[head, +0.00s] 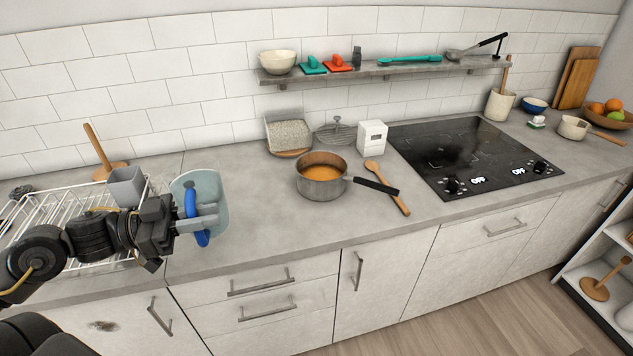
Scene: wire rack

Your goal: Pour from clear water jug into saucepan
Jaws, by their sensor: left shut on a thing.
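The clear water jug (213,194) has a pale bluish see-through body and a blue handle. I cannot tell whether the jug touches the counter. The saucepan (322,190) stands on the counter to the right of the jug, with orange-brown contents and a dark handle pointing right. My right gripper is not in view.
The white wire rack (50,212) stands at the left with a grey cup (126,187). A wooden spoon (388,187) lies beside the saucepan, under its handle. A white box (371,138) and cooktop (470,155) are behind and right. Counter between jug and saucepan is clear.

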